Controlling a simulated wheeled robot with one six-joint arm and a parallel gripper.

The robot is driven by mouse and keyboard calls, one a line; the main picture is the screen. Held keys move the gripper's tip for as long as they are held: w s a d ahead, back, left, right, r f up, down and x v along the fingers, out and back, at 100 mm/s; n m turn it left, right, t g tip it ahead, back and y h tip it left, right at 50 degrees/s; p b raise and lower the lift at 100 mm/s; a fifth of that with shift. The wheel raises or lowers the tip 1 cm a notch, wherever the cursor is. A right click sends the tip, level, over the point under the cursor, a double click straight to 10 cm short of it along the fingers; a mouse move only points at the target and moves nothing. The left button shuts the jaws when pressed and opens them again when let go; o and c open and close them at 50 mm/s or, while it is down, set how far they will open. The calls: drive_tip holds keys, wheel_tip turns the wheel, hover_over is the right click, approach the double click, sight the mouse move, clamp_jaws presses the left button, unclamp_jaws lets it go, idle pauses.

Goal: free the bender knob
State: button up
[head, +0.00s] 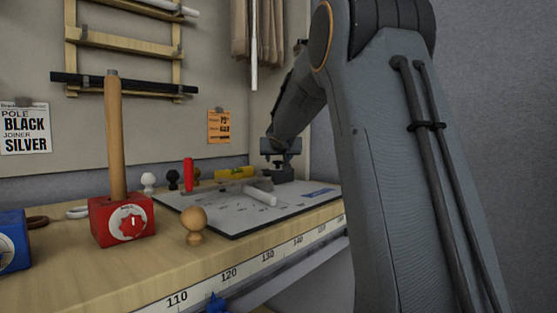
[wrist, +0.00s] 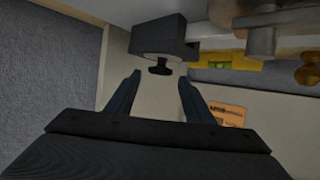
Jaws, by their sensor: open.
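A dark block (wrist: 160,38) with a black knob (wrist: 159,68) on its side stands at the back right of the table; I take it for the bender. In the head view the dark block (head: 284,173) is small and its knob cannot be made out. My gripper (wrist: 160,77) is open, with one finger to each side of the knob in the picture. The knob shows near the line between the fingertips, and no finger visibly touches it. In the head view my gripper (head: 282,151) is just above the block.
A yellow level (head: 235,172), a red cylinder (head: 188,174) and a white rod (head: 260,196) are near the grey board (head: 245,218). A wooden knob (head: 194,228) and a red box (head: 122,222) holding an upright pole stand at left. Walls close in the back right corner.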

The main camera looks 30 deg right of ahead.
drive_tip(key=shift+x, duration=0.9)
drive_tip(key=c, duration=1)
drive_tip(key=shift+c, duration=0.2)
